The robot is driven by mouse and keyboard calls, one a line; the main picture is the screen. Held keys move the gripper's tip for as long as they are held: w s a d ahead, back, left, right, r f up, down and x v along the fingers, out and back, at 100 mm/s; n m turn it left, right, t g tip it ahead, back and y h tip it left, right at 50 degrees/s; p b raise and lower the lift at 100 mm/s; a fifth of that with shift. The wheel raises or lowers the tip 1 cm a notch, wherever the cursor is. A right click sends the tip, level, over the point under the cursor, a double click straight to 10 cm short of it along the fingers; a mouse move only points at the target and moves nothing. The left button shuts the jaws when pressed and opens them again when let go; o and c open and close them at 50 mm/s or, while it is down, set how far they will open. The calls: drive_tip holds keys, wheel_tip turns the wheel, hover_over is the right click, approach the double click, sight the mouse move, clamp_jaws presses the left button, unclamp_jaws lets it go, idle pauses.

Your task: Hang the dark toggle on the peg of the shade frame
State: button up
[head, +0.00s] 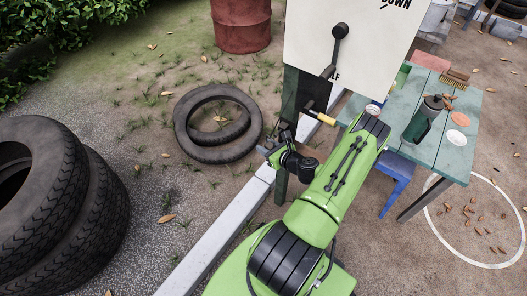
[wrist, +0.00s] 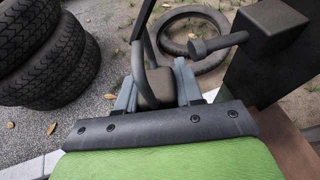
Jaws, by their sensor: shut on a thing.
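In the wrist view my gripper (wrist: 158,78) is shut on the dark toggle (wrist: 156,90), a grey-brown block between the two grey fingers. A dark loop (wrist: 150,45) rises from it toward the top of the picture. The peg (wrist: 215,45), a dark rod with a wider round end, juts left from a dark block (wrist: 278,28) on the shade frame (wrist: 268,75). The peg's end is right of the loop, with a visible gap in this view.
A white board (head: 305,35) with a lever and a yellow-handled crank (head: 325,118) stand close by my arm. Stacked tires (head: 60,200) are at left, flat tires (head: 218,125) behind. A green table (head: 455,135) with a bottle (head: 425,118) is at right.

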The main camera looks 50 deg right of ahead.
drive_tip(key=shift+w+d+f+b, duration=0.1)
drive_tip(key=shift+d+f+b, duration=0.1)
drive_tip(key=shift+d+b, duration=0.45)
drive_tip(key=shift+w+d+f+b, duration=0.1)
drive_tip(key=shift+d+f+b, duration=0.1)
drive_tip(key=shift+d, duration=0.9)
drive_tip(key=shift+w+d+f+b, duration=0.1)
drive_tip(key=shift+d+f+b, duration=0.1)
drive_tip(key=shift+d+b, duration=0.45)
drive_tip(key=shift+s+d, duration=0.1)
drive_tip(key=shift+d, duration=0.1)
drive_tip(key=o, duration=1.2)
drive_tip(key=p+v, duration=0.4)
drive_tip(key=v, duration=1.1)
drive_tip(key=shift+s+r+p, duration=0.2)
drive_tip(key=shift+s+p, duration=0.1)
drive_tip(key=shift+p, duration=0.1)
